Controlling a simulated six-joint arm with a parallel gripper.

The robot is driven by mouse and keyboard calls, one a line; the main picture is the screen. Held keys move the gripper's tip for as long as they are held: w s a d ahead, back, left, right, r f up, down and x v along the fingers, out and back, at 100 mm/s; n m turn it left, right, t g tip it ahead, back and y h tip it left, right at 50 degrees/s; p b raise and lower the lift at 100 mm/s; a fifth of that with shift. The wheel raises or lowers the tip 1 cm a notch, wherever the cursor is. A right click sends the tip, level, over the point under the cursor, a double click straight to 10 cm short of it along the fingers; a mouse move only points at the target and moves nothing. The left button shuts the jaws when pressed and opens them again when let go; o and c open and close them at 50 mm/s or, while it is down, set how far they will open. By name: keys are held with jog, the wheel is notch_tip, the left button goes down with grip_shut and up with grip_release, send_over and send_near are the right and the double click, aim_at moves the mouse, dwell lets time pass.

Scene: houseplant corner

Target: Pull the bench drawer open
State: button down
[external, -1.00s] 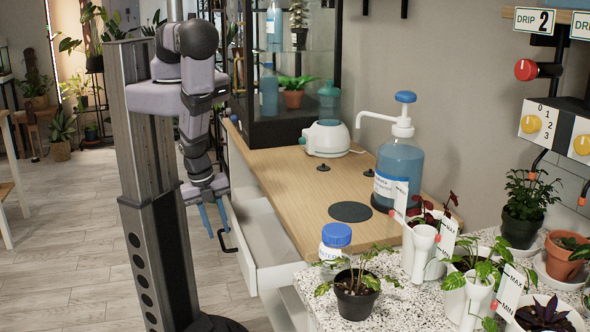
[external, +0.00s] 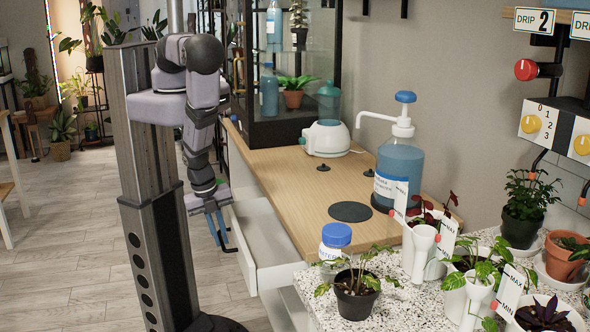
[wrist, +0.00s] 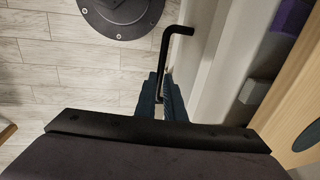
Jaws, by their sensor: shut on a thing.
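The bench drawer (external: 279,259) is white and stands partly pulled out from under the wooden worktop. Its front (wrist: 203,62) carries a black bar handle (wrist: 166,48), which also shows in the external view (external: 231,249). My gripper (external: 220,244) is at the handle, on the outer side of the drawer front. In the wrist view its blue fingers (wrist: 160,82) are shut on the handle, one on each side of the bar. The near end of the handle is hidden between the fingers.
The wooden worktop (external: 290,180) holds a blue pump bottle (external: 400,165), a white device (external: 326,139) and a dark round pad (external: 350,211). A speckled counter (external: 400,300) with potted plants stands at the front right.

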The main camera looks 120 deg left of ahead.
jog(key=s+d+b, duration=0.1)
jog(key=s+d, duration=0.8)
jog(key=d, duration=0.1)
jog(key=shift+s, duration=0.3)
jog(key=c, duration=1.8)
grip_release()
jog(key=shift+a, duration=0.1)
jog(key=shift+c, duration=0.2)
jog(key=shift+r, duration=0.1)
notch_tip(320, 180, up, 7)
jog(key=s+d, duration=0.1)
jog(key=shift+b, duration=0.3)
